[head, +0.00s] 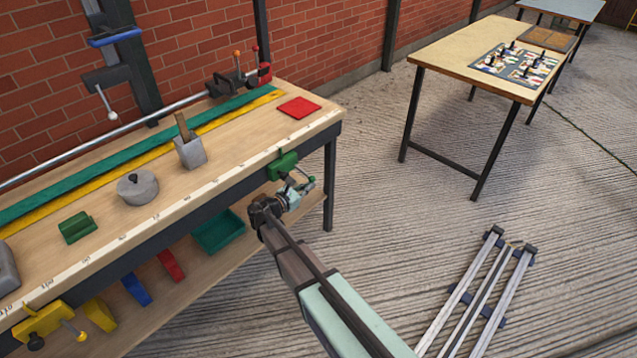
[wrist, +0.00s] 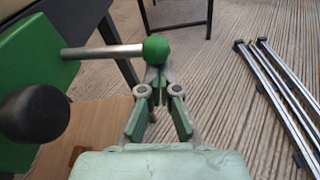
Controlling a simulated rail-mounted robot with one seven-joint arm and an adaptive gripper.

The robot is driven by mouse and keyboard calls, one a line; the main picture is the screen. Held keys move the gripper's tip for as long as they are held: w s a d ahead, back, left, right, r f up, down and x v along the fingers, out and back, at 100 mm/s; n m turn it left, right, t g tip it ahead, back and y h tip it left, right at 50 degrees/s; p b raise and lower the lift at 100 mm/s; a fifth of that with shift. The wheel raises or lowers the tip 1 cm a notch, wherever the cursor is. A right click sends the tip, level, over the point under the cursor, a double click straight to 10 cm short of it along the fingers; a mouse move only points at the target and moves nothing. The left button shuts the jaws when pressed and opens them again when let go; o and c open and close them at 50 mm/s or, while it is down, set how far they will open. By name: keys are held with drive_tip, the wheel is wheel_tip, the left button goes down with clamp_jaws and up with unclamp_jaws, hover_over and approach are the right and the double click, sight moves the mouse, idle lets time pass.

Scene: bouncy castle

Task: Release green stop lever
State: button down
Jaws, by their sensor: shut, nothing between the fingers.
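The green stop (head: 283,165) is clamped at the front edge of the workbench, near its right end. In the wrist view its green body (wrist: 35,70) fills the left side. Its lever is a metal rod (wrist: 105,52) ending in a green ball knob (wrist: 155,47), which also shows in the head view (head: 311,180). A round black knob (wrist: 35,112) sits below the rod. My gripper (wrist: 157,74) is shut and empty, its fingertips right by the ball knob. I cannot tell whether they touch it. In the head view my gripper (head: 300,189) is small and partly hidden.
The workbench (head: 240,165) carries a grey pot (head: 137,188), a grey holder (head: 190,152) and a red square (head: 299,108). A green bin (head: 218,232) sits on the shelf below. Metal rails (head: 480,295) lie on the floor at right. Open floor lies right of the bench.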

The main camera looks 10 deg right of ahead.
drive_tip(key=shift+r, duration=0.3)
idle(0.4)
wheel_tip(320, 180, down, 4)
drive_tip(key=f+b, duration=0.1)
drive_tip(key=b, duration=0.1)
drive_tip(key=r+v, duration=0.1)
drive_tip(key=v, duration=0.8)
drive_tip(key=shift+a, duration=0.15)
